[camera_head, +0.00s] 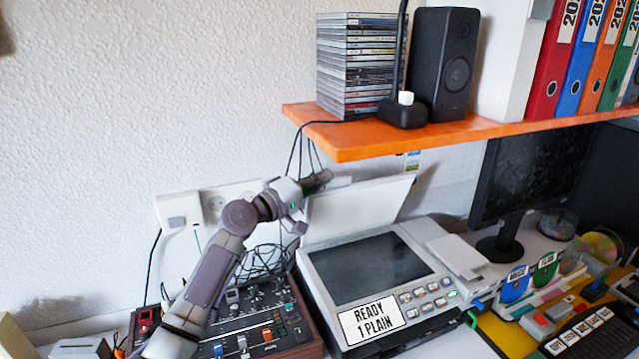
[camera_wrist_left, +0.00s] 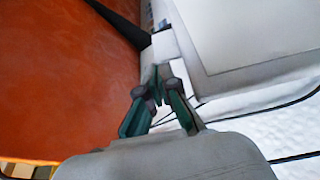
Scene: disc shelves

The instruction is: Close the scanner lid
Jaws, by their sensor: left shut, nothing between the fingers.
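The scanner (camera_head: 400,290) stands on the desk with its dark glass (camera_head: 368,266) uncovered. Its white lid (camera_head: 362,208) is raised, leaning back towards the wall; a pale panel that looks like the lid also fills the upper right of the left wrist view (camera_wrist_left: 250,45). My left gripper (camera_head: 326,178) is at the lid's upper left corner, under the shelf. In the left wrist view its green fingers (camera_wrist_left: 158,72) are together, empty, close beside the panel's edge. I cannot tell if they touch it. My right gripper is in neither view.
An orange shelf (camera_head: 370,138) with a disc stack (camera_head: 352,65) and a speaker (camera_head: 442,62) hangs just above the lid. A mixer (camera_head: 262,322) stands left of the scanner; a monitor (camera_head: 530,170) stands to its right. Cables hang behind the gripper.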

